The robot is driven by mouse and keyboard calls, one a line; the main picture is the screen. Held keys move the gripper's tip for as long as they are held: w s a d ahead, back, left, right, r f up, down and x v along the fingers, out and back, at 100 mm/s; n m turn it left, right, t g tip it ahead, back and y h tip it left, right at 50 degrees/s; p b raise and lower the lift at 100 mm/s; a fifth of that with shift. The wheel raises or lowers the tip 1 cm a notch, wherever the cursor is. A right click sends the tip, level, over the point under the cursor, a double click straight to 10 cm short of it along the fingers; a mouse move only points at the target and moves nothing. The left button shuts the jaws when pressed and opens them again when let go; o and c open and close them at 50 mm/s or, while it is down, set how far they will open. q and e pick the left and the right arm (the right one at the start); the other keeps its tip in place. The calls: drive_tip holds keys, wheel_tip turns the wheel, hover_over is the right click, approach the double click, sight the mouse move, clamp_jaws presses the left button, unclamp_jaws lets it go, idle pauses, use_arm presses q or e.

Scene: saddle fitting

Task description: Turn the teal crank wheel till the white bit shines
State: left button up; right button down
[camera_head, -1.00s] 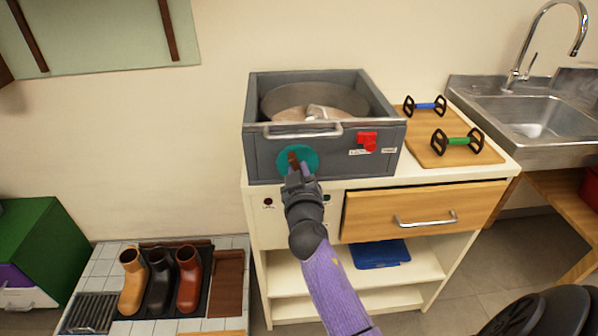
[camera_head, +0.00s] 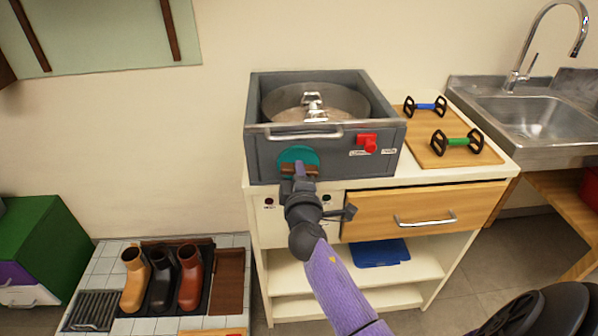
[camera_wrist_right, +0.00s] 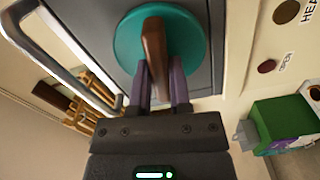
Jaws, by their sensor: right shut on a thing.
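The teal crank wheel (camera_head: 290,154) is on the front of a grey box (camera_head: 262,152) on the white cabinet. Its brown handle bar (camera_wrist_right: 153,50) runs across the wheel and lies about level in the head view. My right gripper (camera_head: 300,172) is at the wheel, with its purple fingers shut on the bar in the right wrist view (camera_wrist_right: 160,80). The bit (camera_head: 313,104) is in the round pan (camera_head: 345,97) inside the box; it looks silvery and bright. The gripper hides the wheel's lower part. My left gripper is out of view.
A bar handle (camera_head: 303,133) and a red switch (camera_head: 367,142) are on the box front, close to the wheel. A board (camera_head: 425,152) with two small dumbbell-shaped things is at right, beside a sink (camera_head: 540,125). A wooden drawer (camera_head: 425,212) is below.

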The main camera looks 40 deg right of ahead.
drive_tip(key=n, duration=0.2)
drive_tip(key=shift+n, duration=0.3)
drive_tip(key=shift+n+p, duration=0.4)
drive_tip(key=shift+n, duration=0.6)
drive_tip(key=shift+f+n, duration=0.1)
drive_tip(key=shift+n, duration=0.3)
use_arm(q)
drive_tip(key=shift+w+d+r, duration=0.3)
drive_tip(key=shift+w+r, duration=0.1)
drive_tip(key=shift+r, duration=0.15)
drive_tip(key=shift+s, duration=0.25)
use_arm(e)
drive_tip(key=shift+n, duration=0.4)
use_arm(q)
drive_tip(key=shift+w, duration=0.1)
use_arm(e)
drive_tip(key=c, duration=0.6)
unclamp_jaws()
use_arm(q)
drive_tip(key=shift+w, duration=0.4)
use_arm(e)
drive_tip(key=shift+o, duration=0.2)
